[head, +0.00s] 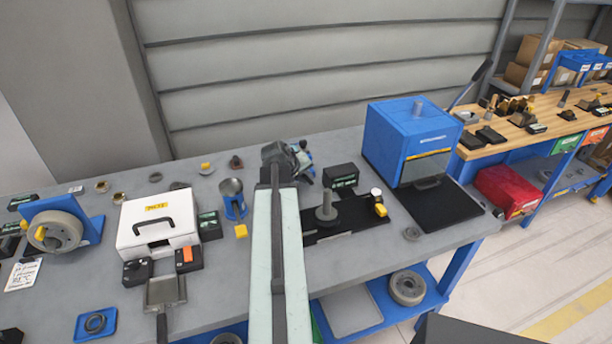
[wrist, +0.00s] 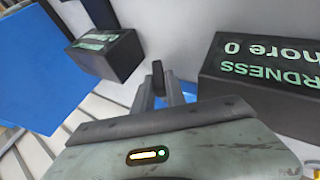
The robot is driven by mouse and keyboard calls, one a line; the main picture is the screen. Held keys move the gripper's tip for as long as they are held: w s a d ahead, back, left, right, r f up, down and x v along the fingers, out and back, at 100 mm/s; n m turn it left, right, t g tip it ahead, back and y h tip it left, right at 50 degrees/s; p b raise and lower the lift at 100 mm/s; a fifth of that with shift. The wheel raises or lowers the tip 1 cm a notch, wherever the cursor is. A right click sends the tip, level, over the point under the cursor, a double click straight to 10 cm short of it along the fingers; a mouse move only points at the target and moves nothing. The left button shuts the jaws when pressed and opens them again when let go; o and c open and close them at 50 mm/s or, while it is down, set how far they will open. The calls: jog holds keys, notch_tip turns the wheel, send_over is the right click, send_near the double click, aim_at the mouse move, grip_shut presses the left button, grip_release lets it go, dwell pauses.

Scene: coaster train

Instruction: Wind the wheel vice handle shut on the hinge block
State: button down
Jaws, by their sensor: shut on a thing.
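My gripper (head: 283,160) reaches over the back of the grey bench in the head view. In the wrist view its fingers (wrist: 164,92) are closed on a small dark upright piece, which looks like the vice handle (wrist: 158,76). A blue and grey device (head: 307,168), probably the wheel vice, shows just right of my gripper in the head view. My gripper and arm hide most of it. I cannot make out the hinge block or the vice's jaw gap in either view.
A dark box with "HARDNESS" lettering (wrist: 265,75) stands close right of my fingers, and a smaller labelled box (wrist: 106,53) is at left. A black plate with a grey post (head: 326,208) and a blue machine (head: 410,140) stand right of my arm. A white case (head: 158,228) stands left.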

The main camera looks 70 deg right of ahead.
jog(key=shift+s+d+r+m+t+y+p, duration=0.1)
jog(key=shift+r+m+t+y+p, duration=0.05)
jog(key=shift+t+y+p, duration=0.35)
jog(key=shift+s+d+r+m+t+y+p, duration=0.1)
jog(key=shift+m+t+y+p, duration=0.05)
jog(key=shift+t+y+p, duration=0.35)
jog(key=shift+s+f+t+y+p, duration=0.1)
jog(key=shift+t+y+p, duration=0.5)
jog(key=shift+t, duration=0.2)
jog(key=c, duration=1.6)
grip_release()
jog(key=shift+c, duration=0.2)
jog(key=p+v, duration=0.7)
jog(key=shift+r, duration=0.4)
